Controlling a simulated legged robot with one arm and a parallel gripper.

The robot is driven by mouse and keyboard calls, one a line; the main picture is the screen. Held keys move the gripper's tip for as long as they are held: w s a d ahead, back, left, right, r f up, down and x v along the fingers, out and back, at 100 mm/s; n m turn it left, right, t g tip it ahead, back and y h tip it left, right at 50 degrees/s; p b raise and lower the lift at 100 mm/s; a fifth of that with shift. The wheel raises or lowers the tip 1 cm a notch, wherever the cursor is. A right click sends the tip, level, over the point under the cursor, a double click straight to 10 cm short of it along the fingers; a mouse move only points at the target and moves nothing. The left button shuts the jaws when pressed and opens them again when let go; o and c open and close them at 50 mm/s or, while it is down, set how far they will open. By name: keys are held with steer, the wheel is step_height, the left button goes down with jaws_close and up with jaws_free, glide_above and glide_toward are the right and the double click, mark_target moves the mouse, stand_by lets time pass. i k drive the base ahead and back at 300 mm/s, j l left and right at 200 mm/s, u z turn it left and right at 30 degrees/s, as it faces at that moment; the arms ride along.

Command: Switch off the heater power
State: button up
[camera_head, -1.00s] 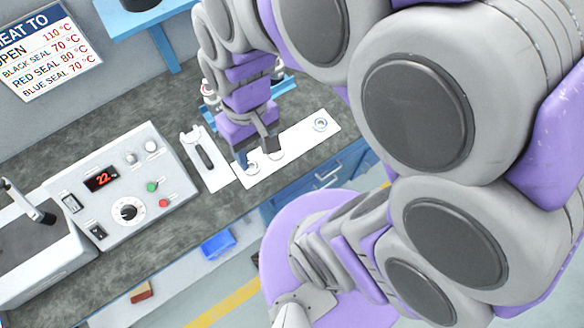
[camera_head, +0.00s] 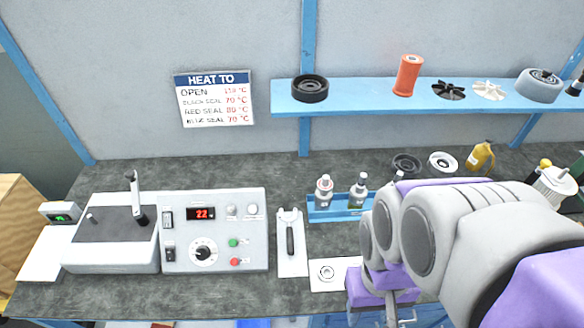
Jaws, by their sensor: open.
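The grey heater control box (camera_head: 214,230) stands on the bench left of centre. Its red display (camera_head: 201,213) reads 22. A dial (camera_head: 203,252) sits below it. A green button (camera_head: 233,243) and a red button (camera_head: 235,261) are to the right. Two dark switches, an upper one (camera_head: 167,218) and a lower one (camera_head: 169,253), are on its left edge; their labels and positions are too small to read. My gripper (camera_head: 386,306) is at the bottom, right of the box and apart from it, over the bench front. It is open, its tips partly hidden.
A heater unit with an upright lever (camera_head: 136,200) adjoins the box on the left. A wrench on a white plate (camera_head: 291,243) and a blue bottle rack (camera_head: 325,208) stand between box and arm. A blue shelf (camera_head: 385,97) runs above. A wall sign (camera_head: 214,100) lists temperatures.

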mark_target(169, 254)
steer(key=k+j+u, duration=0.1)
steer(key=j+u, duration=0.25)
steer(key=k+j+u, duration=0.1)
steer(key=j+u, duration=0.55)
steer(key=k+l, duration=0.05)
